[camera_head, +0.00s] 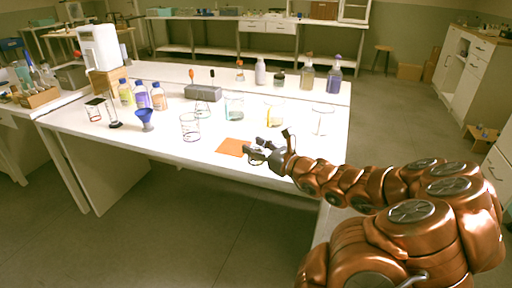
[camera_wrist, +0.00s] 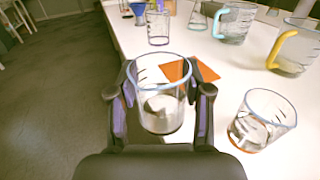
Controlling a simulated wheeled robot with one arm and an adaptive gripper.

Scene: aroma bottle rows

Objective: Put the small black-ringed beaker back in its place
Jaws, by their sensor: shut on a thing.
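My gripper (camera_wrist: 160,102) is shut on a small clear beaker (camera_wrist: 163,112), with one dark finger on each side of its wall. The beaker looks upright and empty. Its rim looks grey-blue, and I cannot make out a black ring clearly. In the head view my gripper (camera_head: 262,152) is at the front edge of the white table, just right of an orange mat (camera_head: 232,147). The held beaker is hard to make out there. In the wrist view the mat (camera_wrist: 176,71) shows beyond the beaker. I cannot tell how high the beaker is above the table.
A clear beaker with an orange base ring (camera_wrist: 262,122) stands close to the right of my gripper. Handled beakers, cyan (camera_wrist: 234,22) and yellow (camera_wrist: 295,48), stand behind it. Another glass beaker (camera_head: 190,127) stands left of the mat, with a blue funnel (camera_head: 145,117) farther left.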

